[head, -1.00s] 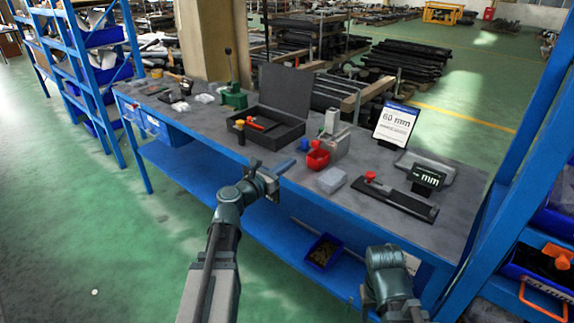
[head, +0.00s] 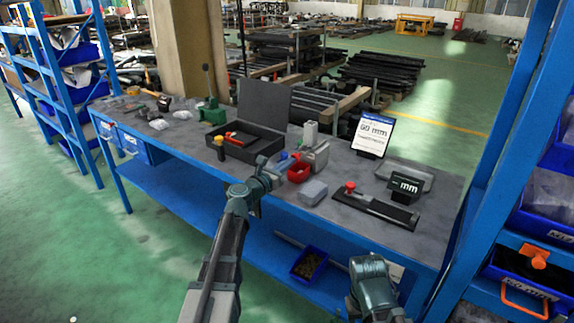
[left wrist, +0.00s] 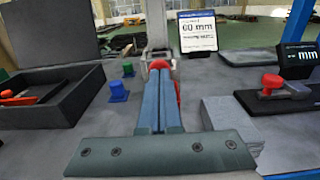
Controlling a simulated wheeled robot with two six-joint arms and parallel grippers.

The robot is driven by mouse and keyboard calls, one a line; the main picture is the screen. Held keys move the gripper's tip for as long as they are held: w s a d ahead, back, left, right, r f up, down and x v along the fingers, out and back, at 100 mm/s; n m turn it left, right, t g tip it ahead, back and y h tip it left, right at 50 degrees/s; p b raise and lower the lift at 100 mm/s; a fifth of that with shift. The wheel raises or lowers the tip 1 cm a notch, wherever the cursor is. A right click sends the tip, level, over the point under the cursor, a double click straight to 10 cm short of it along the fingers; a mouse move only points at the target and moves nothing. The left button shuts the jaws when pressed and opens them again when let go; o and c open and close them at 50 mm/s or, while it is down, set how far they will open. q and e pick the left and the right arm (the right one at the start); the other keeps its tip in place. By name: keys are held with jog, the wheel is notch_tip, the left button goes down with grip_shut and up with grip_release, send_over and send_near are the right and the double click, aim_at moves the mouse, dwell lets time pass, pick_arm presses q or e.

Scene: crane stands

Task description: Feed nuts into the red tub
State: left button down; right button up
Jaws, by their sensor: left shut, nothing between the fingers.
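The red tub (head: 299,172) stands near the front edge of the bench, before a grey upright device (head: 318,154). In the left wrist view only a red edge of the tub (left wrist: 178,88) shows behind my fingers. My left gripper (head: 274,166) is shut and empty, left of the tub in the head view; whether it touches the tub I cannot tell. In the left wrist view its two teal fingers (left wrist: 157,82) lie together. A blue bin (head: 308,266) on the lower shelf holds small brown pieces, too small to identify. My right arm shows at the bottom, its fingers unseen.
An open black case (head: 262,143) lies left of the tub. A blue rack post (head: 495,150) rises at right.

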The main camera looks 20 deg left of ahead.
aim_at(296, 157)
pick_arm(q)
jog(key=x, duration=0.4)
jog(key=shift+w, duration=0.4)
jog(key=shift+w+r, duration=0.1)
pick_arm(e)
jog(key=shift+s, duration=0.1)
pick_arm(q)
jog(key=shift+s, duration=0.35)
jog(key=v, duration=1.4)
pick_arm(e)
jog(key=shift+s+a, duration=0.2)
jog(key=shift+a, duration=0.5)
